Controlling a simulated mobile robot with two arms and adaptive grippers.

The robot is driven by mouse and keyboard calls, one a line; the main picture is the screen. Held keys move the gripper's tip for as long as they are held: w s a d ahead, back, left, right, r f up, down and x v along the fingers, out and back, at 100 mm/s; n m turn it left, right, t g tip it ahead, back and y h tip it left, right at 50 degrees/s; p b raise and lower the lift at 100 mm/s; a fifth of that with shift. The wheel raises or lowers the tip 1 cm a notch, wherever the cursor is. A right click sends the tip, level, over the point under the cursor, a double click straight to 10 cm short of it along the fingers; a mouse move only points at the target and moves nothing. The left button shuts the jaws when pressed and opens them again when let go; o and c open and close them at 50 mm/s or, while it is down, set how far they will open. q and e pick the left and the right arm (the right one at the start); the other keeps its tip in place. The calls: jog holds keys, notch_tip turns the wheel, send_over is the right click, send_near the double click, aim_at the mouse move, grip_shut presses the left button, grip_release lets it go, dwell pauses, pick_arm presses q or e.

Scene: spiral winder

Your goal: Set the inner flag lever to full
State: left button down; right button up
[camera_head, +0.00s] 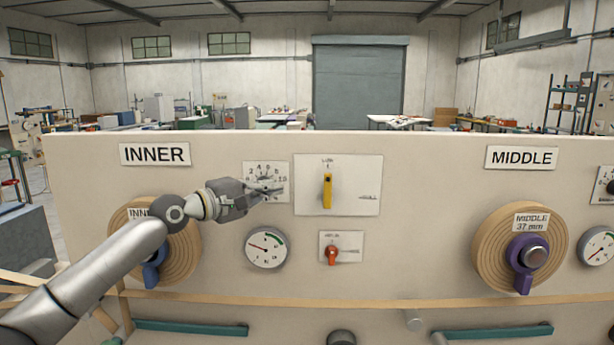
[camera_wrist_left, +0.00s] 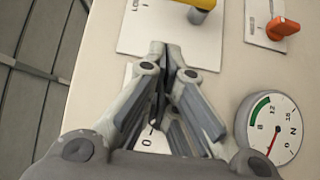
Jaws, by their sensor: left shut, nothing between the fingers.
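On the panel under the INNER sign, a yellow lever (camera_head: 327,191) stands upright on a white plate (camera_head: 360,172), in line with a mark at the top that seems to read LOW. A second mark is at the plate's right, too small to read surely. The yellow lever's end also shows in the left wrist view (camera_wrist_left: 201,15). Below it, a red-orange lever (camera_head: 332,254) stands on a smaller plate and shows in the wrist view (camera_wrist_left: 283,28). My left gripper (camera_head: 281,190) is shut and empty, left of the yellow lever and apart from it, in front of a numbered dial (camera_head: 264,171).
A round gauge (camera_head: 267,247) is below my gripper. The INNER wooden spool (camera_head: 185,262) with its blue handle (camera_head: 151,275) is partly behind my left arm. The MIDDLE spool (camera_head: 486,262) is far right. The panel between the levers and the MIDDLE spool is clear.

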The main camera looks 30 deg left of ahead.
aim_at(328, 191)
pick_arm(q)
jog(key=p+x, duration=0.2)
jog(key=x, duration=0.1)
jog(key=p+x, duration=0.2)
jog(key=x, duration=0.1)
jog(key=shift+d+r, duration=0.15)
jog(key=shift+r, duration=0.1)
jog(key=shift+w+d+f+p, duration=0.1)
jog(key=shift+w+d+p, duration=0.9)
jog(key=shift+d, duration=0.25)
jog(key=shift+w+d, duration=0.1)
jog(key=shift+d, duration=0.35)
jog(key=shift+w+f, duration=0.1)
jog(key=shift+f, duration=0.05)
jog(key=shift+p, duration=0.3)
